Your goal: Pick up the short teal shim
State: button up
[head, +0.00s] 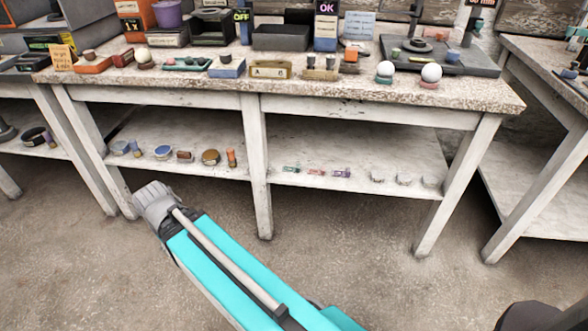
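A small teal piece (291,169), which looks like the teal shim, lies on the lower shelf (300,145) of the middle table, just right of the centre leg. It is too small here to judge its length against others. A small red piece (316,172) and a purple piece (341,172) lie to its right. My arm (235,275), turquoise and grey, reaches up from the bottom of the view, and its visible grey end is in front of the table, to the left of the teal piece. I cannot make out my gripper's fingers in this view.
The tabletop (440,95) above is crowded with trays, boxes and white spheres (432,72). Pale round pieces (404,179) sit farther right on the shelf. Table legs (257,170) and the tabletop edge bound the shelf opening. The floor in front is clear.

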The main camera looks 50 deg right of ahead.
aim_at(296, 169)
jog(key=z, duration=1.3)
jog(key=k, duration=0.55)
jog(key=z, duration=0.15)
jog(key=i, duration=0.5)
